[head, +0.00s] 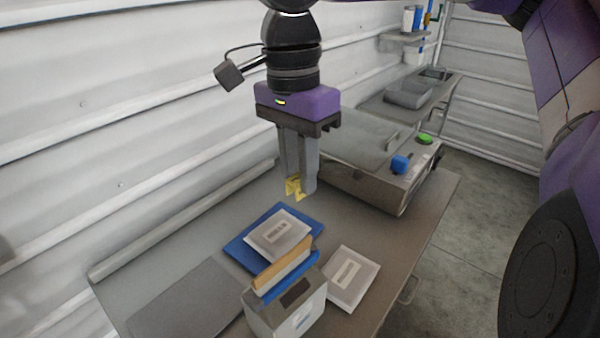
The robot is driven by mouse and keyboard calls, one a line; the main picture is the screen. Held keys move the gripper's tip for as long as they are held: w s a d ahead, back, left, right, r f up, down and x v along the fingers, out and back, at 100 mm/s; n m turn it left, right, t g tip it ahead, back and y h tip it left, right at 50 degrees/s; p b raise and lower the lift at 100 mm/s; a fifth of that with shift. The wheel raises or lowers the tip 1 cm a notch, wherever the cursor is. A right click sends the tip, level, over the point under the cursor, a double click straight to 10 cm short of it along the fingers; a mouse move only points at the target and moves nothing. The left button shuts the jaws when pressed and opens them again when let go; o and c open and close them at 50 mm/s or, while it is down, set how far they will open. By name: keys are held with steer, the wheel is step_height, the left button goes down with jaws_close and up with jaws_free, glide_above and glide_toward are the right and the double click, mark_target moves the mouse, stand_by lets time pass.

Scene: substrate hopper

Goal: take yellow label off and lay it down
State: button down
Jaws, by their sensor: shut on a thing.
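My gripper (297,190) points down over the table, shut on a small yellow thing, which looks like the yellow label (293,187). The label is held at the fingertips, in the air above the blue mat and clear of the things below. Part of the label is hidden by the fingers. Below it, a pale packet with a printed label (278,236) lies on a blue mat (238,252).
A grey box (277,317) holding upright orange and blue pieces stands at the front. Another pale packet (353,278) lies to its right. A grey mat (185,300) lies at front left. A grey machine (355,170) with a blue knob and green button stands behind.

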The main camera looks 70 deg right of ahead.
steer(key=shift+r+p, duration=0.75)
steer(key=shift+r, duration=0.7)
